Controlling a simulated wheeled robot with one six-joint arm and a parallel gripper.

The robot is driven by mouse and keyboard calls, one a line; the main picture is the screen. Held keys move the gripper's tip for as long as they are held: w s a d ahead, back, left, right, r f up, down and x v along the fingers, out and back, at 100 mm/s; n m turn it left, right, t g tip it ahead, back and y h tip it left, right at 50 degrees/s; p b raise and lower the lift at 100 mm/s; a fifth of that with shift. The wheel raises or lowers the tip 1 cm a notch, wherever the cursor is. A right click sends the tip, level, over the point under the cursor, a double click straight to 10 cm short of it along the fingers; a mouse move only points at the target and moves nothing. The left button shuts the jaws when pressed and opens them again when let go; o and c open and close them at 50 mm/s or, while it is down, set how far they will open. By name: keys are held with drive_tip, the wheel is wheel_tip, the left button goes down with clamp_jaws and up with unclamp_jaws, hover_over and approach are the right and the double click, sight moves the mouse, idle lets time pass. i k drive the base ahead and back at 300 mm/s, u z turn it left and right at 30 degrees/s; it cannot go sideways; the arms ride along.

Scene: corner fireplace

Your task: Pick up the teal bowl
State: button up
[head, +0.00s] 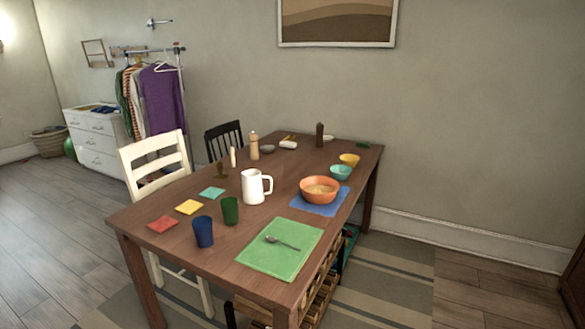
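The teal bowl (341,172) is small and stands upright on the wooden table (225,263), toward its right edge. It sits just behind the large orange bowl (307,190), which holds something pale. A small yellow bowl (349,159) stands close behind the teal bowl. I cannot tell if the teal bowl is empty or touches its neighbours. My gripper is not in the head view.
A blue mat (335,206) lies under the orange bowl. A green mat (275,262) bears a spoon. A white pitcher (253,187), a green cup (230,210) and a blue cup (203,231) stand nearer the left. Chairs stand along the table's far left side.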

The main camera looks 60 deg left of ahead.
sight(338, 168)
drive_tip(key=u, duration=1.6)
